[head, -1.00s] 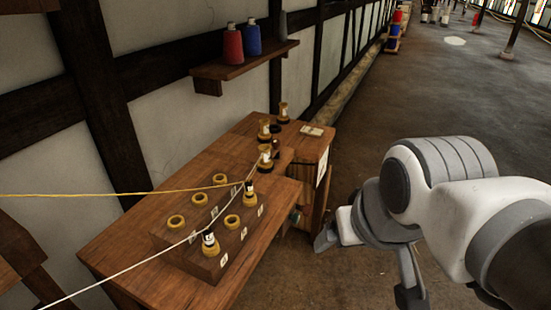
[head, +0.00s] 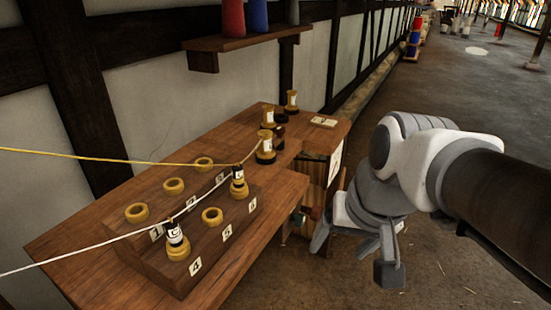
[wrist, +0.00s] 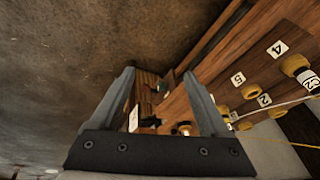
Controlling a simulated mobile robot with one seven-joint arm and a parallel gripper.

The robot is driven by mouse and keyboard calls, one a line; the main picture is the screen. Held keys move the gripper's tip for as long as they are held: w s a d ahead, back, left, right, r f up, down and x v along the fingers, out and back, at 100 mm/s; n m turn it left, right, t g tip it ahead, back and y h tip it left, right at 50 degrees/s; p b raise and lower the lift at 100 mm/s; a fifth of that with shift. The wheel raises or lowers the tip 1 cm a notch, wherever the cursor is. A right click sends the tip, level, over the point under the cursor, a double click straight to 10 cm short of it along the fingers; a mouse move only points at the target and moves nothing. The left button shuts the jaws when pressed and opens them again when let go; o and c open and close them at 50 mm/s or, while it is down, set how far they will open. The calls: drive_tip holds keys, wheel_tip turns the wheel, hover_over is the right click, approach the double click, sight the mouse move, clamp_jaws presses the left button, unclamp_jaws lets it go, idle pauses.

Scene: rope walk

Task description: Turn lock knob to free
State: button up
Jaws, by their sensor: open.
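My gripper (head: 352,254) is open and empty, hanging to the right of the wooden bench (head: 90,245). In the wrist view its two fingers (wrist: 158,80) stand apart with the bench's end between and beyond them.
A numbered block (head: 235,222) with yellow rings and bobbins stands on the bench. Yellow (head: 90,158) and white (head: 70,258) cords cross to it. A shelf (head: 250,40) with spools hangs on the wall. The floor (head: 450,90) at right is open.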

drive_tip(key=w+f+m+g+y, duration=0.2)
drive_tip(key=w+f+m+g, duration=0.15)
drive_tip(key=w, duration=0.25)
drive_tip(key=m+t+y+b, duration=0.1)
drive_tip(key=m+t+y, duration=1)
drive_tip(key=m, duration=0.8)
approach(303, 220)
drive_tip(key=shift+g+y, duration=0.6)
drive_tip(key=shift+g, duration=0.15)
drive_tip(key=b+x, duration=0.1)
drive_tip(key=x, duration=0.2)
drive_tip(key=b+x, duration=0.1)
drive_tip(key=x, duration=0.2)
drive_tip(key=w+b+x, duration=0.1)
drive_tip(key=x, duration=0.2)
drive_tip(key=shift+w+d+f, duration=0.1)
drive_tip(key=shift+d+f, duration=0.1)
drive_tip(key=shift+d, duration=0.1)
clamp_jaws()
